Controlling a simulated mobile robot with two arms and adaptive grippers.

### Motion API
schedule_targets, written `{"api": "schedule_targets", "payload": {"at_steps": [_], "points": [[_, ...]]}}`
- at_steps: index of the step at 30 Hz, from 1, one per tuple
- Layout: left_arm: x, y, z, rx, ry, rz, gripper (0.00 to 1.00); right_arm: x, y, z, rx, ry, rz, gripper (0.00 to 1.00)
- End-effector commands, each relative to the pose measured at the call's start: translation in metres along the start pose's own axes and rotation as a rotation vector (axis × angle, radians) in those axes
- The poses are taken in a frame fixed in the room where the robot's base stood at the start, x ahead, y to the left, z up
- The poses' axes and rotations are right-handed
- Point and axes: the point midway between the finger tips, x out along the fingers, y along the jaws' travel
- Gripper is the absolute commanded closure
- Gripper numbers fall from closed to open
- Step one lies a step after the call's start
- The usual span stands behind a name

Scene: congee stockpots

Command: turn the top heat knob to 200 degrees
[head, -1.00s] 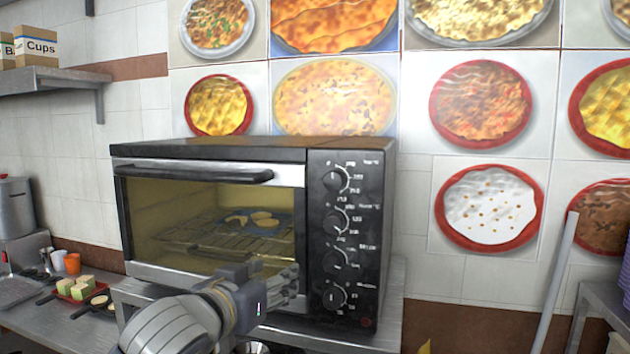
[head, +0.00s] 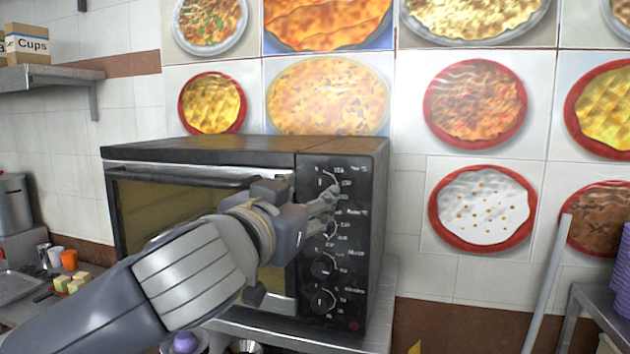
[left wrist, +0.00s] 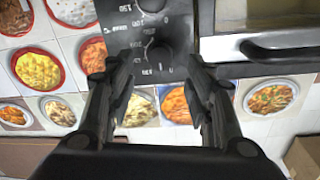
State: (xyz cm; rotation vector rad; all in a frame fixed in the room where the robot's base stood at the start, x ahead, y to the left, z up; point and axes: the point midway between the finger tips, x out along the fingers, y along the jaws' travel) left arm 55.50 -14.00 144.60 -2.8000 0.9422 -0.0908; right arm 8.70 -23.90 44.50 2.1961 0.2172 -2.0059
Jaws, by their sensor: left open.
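The black toaster oven (head: 200,148) stands on a metal counter, with a column of several round knobs on its right front panel. The top heat knob (head: 325,181) shows just above my left gripper (head: 322,205) in the head view. My left gripper is open and empty, its fingers pointing at the upper panel. In the left wrist view, which looks inverted, the top knob (left wrist: 160,57) lies between the two spread fingers of the left gripper (left wrist: 157,82). I cannot tell whether they touch it. The knob's exact setting is unclear. My right gripper is out of view.
The second knob (head: 328,230) is partly behind my fingers; the third knob (head: 323,267) and bottom knob (head: 322,302) are below. My arm crosses the oven door. A grey pole (head: 548,285) leans at the right.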

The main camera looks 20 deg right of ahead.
Motion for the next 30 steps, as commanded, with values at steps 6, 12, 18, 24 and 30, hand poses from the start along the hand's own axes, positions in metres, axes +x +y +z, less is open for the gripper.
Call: {"api": "schedule_targets", "payload": {"at_steps": [6, 12, 18, 24, 30], "points": [[0.033, 0.000, -0.003, -0.001, 0.000, 0.000, 0.52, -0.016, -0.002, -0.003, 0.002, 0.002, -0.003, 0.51], [0.045, 0.000, -0.001, 0.000, 0.000, 0.000, 0.52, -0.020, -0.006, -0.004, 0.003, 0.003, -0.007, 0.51], [0.047, 0.000, 0.000, 0.000, 0.001, 0.001, 0.52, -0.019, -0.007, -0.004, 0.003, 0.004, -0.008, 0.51], [0.047, 0.000, 0.000, 0.000, 0.001, 0.000, 0.75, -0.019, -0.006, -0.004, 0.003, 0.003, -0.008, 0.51], [0.047, 0.000, 0.000, 0.000, 0.001, 0.000, 0.97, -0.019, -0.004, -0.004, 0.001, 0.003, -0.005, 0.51]]}}
